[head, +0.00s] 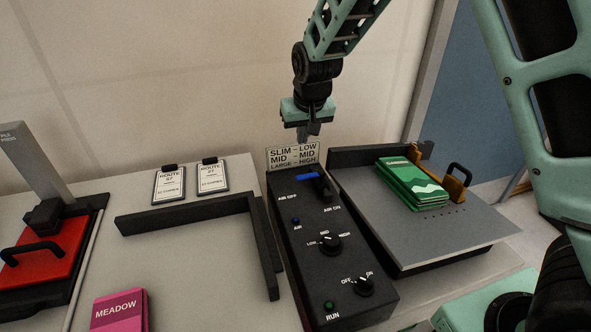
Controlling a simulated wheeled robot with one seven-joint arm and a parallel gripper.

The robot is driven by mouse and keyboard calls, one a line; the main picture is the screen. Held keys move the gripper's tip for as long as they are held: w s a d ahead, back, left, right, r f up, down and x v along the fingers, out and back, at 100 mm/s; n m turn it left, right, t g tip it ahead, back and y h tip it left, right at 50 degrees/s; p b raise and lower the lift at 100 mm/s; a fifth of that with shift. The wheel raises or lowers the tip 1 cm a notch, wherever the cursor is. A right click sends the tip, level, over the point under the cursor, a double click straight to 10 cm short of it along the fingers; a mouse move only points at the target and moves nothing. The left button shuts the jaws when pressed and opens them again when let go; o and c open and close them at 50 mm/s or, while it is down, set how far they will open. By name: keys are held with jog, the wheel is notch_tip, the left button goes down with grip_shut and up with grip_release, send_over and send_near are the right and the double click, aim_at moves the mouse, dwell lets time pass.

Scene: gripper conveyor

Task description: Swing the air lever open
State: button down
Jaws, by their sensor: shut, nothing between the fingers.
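The air lever (307,177) has a blue bar and sits at the far end of the black control box (300,245). Its bar lies crosswise, with its free end toward the left, and a dark part beside it on the right. The AIR OFF label is below it on the left, the AIR ON label below it on the right. My gripper (309,138) is shut and empty, pointing down. In the picture it is above the lever, in front of the top of the SLIM/MID/LARGE sign (293,157), and apart from the lever.
Green packets (412,185) lie on the grey plate (440,235) at right. A black L-shaped rail (185,212) and two route cards (212,176) are left.

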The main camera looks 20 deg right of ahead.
aim_at(311, 176)
jog(key=shift+w, duration=0.15)
jog(key=shift+f, duration=0.1)
jog(key=p+x, duration=0.1)
jog(key=x, duration=0.9)
jog(key=shift+d+p, duration=0.1)
jog(key=shift+p, duration=0.2)
jog(key=s, duration=0.1)
jog(key=s+p, duration=0.1)
jog(key=shift+s+r, duration=0.3)
jog(key=shift+s, duration=0.05)
jog(key=shift+s+f, duration=0.2)
jog(key=shift+s, duration=0.5)
